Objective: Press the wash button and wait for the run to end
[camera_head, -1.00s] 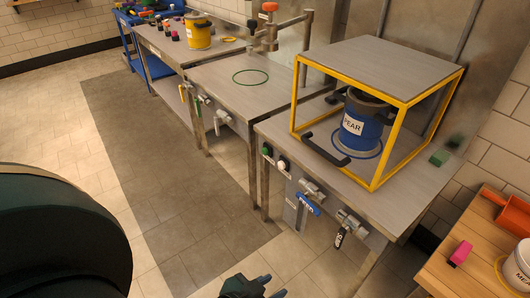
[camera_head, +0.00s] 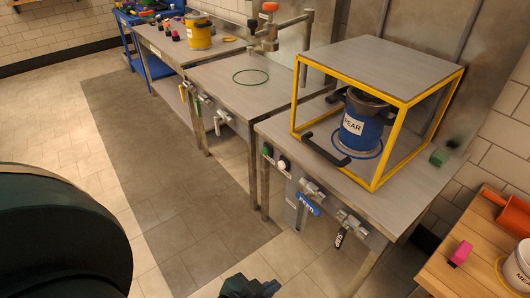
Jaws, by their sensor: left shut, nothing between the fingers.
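A green button (camera_head: 267,150) and a white button (camera_head: 283,163) sit on the front edge of the right-hand steel table; no wording is readable on either. On that table a blue keg labelled PEAR (camera_head: 352,134) stands upright inside a yellow-framed guard (camera_head: 374,164) with a grey top. A black handle (camera_head: 325,147) is at the guard's front. My left gripper (camera_head: 268,289) shows at the bottom edge, shut and empty, low in the picture and apart from the buttons. Part of it is cut off. My right gripper is out of view.
Below the buttons hang a blue-handled valve (camera_head: 309,204) and a black-handled valve (camera_head: 340,238). A middle table (camera_head: 215,75) bears a green ring. A yellow keg (camera_head: 199,34) stands farther back. A wooden table (camera_head: 455,281) is at lower right. The floor at left is clear.

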